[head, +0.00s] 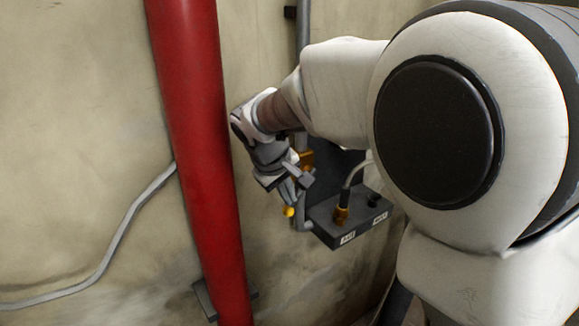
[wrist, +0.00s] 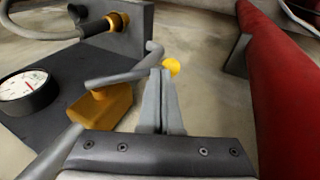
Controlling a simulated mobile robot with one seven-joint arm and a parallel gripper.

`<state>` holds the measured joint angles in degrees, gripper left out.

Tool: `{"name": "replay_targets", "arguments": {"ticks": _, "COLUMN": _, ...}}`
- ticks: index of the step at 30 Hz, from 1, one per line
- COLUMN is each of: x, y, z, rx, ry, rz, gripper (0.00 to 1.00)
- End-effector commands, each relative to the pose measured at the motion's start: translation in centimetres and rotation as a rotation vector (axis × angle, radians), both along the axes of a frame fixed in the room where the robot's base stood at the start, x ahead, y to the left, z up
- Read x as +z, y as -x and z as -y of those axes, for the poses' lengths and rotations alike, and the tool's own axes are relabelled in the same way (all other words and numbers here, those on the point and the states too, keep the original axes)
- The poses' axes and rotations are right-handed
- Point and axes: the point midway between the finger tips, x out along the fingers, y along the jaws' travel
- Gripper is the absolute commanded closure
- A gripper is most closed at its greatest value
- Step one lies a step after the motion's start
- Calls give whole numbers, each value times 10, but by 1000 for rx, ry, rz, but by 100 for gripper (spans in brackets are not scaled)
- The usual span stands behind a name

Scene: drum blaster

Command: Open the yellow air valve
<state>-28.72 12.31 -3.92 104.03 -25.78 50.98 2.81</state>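The yellow air valve has an orange-yellow body (wrist: 100,106) on the left in the wrist view. It also shows in the head view (head: 306,159), partly behind my gripper. A bent grey bar (wrist: 125,74) runs over the body toward my fingertips. A yellow ball knob (wrist: 172,67) sits just past the fingertips, and below my gripper in the head view (head: 289,211). My gripper (wrist: 161,72) has its two fingers close together, right at the bar's bent end. No clear gap shows between the tips. I cannot tell whether the fingers touch the bar.
A thick red pipe (head: 202,140) stands left of my gripper. A dark box (head: 350,222) with labels and a brass hose fitting (head: 342,213) is at the lower right of it. A round pressure gauge (wrist: 24,90) is at the wrist view's left. The wall is behind.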

Motion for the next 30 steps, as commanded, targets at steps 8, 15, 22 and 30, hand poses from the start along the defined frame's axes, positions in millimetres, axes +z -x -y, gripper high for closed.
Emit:
{"name": "replay_targets", "arguments": {"ticks": 8, "x": -21, "y": -5, "z": 8, "rx": -2, "ry": 0, "rz": 0, "gripper": 100}}
{"name": "replay_targets", "arguments": {"ticks": 15, "x": -31, "y": -11, "z": 17, "rx": -1, "ry": 0, "rz": -1, "gripper": 100}}
{"name": "replay_targets", "arguments": {"ticks": 22, "x": -38, "y": -16, "z": 24, "rx": -1, "ry": 0, "rz": -1, "gripper": 100}}
{"name": "replay_targets", "arguments": {"ticks": 30, "x": -41, "y": -20, "z": 29, "rx": 0, "ry": 0, "rz": 0, "gripper": 100}}
